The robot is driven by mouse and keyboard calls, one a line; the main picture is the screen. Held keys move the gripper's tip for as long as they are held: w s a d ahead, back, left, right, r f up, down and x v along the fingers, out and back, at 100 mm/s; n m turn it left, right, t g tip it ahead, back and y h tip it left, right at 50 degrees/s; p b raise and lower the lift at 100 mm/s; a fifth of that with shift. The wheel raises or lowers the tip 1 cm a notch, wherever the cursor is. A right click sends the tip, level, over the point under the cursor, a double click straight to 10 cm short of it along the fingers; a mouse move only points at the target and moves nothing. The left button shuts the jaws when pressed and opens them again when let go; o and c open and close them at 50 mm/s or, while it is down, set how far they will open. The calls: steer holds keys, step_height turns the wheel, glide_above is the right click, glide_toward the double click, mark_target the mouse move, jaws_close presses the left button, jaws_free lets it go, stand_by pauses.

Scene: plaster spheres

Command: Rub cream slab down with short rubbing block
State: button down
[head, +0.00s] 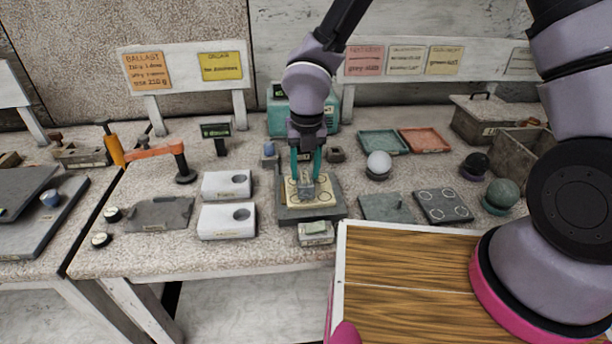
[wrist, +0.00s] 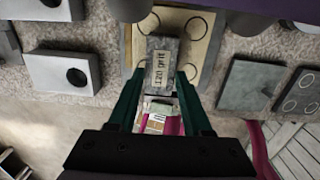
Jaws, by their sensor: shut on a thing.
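The cream slab (head: 326,199), marked with dark rings, lies on a dark grey base (head: 293,215) near the middle of the bench. It also shows in the wrist view (wrist: 199,52). My gripper (head: 306,174) is shut on a small grey rubbing block (head: 306,190), holding it over the slab. In the wrist view the block (wrist: 162,64) carries a "120 grit" label and sits between my green fingers. It covers part of the slab. Whether it touches the slab surface I cannot tell.
Two white blocks with round holes (head: 226,185) stand left of the base. A small labelled box (head: 316,233) sits at its front. A white sphere (head: 379,163), dark plates (head: 443,206) and a green sphere (head: 503,193) are to the right. Teal (head: 383,142) and orange (head: 425,140) trays lie behind.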

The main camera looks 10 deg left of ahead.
steer(key=shift+w+f, duration=0.1)
steer(key=shift+f, duration=0.5)
stand_by(0.7)
steer(key=shift+w, duration=0.15)
steer(key=shift+w+a, duration=0.3)
steer(key=shift+w, duration=0.65)
steer(key=shift+s+d, duration=0.2)
steer(key=shift+s, duration=0.5)
steer(key=shift+s+d, duration=0.2)
steer(key=shift+s, duration=0.55)
steer(key=shift+s+d, duration=0.2)
steer(key=shift+s, duration=0.5)
steer(key=shift+w+a, duration=0.3)
steer(key=shift+w, duration=0.8)
steer(key=shift+w+a, duration=0.25)
steer(key=shift+w, duration=0.8)
steer(key=shift+s+d+r, duration=0.1)
steer(key=shift+s+d, duration=0.1)
steer(key=shift+s, duration=0.55)
steer(key=shift+s+d+f, duration=0.1)
steer(key=shift+s+d, duration=0.05)
steer(key=shift+s, duration=0.55)
steer(key=shift+s+d+r, duration=0.1)
steer(key=shift+s+d, duration=0.1)
steer(key=shift+s, duration=0.55)
